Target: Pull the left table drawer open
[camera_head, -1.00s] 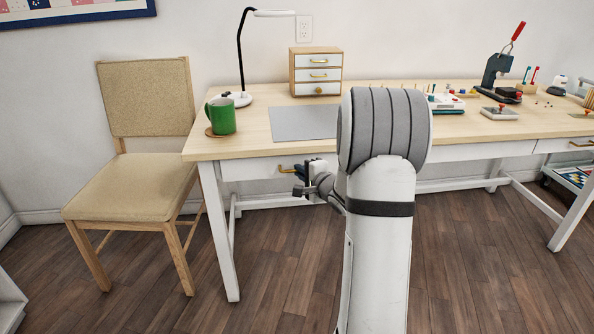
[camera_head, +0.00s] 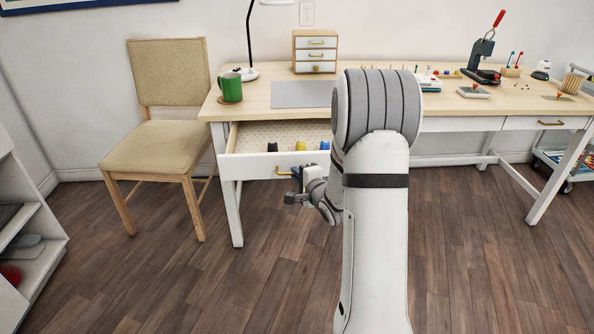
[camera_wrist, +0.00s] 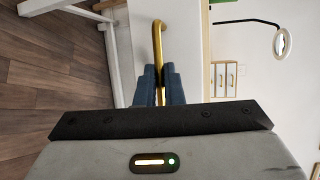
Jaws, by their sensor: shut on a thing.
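The left table drawer (camera_head: 246,168) stands pulled out from under the wooden tabletop, with its white front toward me and its patterned inside showing. Several small things, dark, yellow and blue, stand in it. Its brass handle (camera_head: 283,171) is on the front. The handle also shows in the wrist view (camera_wrist: 157,45), between the blue fingers. My gripper (camera_wrist: 159,85) is shut on the handle. In the head view my gripper (camera_head: 297,185) is at the drawer front, partly hidden by my arm, which also covers the drawer's right part.
A wooden chair (camera_head: 160,148) stands left of the table. A green mug (camera_head: 231,88), a grey mat (camera_head: 301,94) and a mini drawer box (camera_head: 315,52) are on the tabletop (camera_head: 262,110). A white shelf (camera_head: 42,252) is at the far left. The floor in front is clear.

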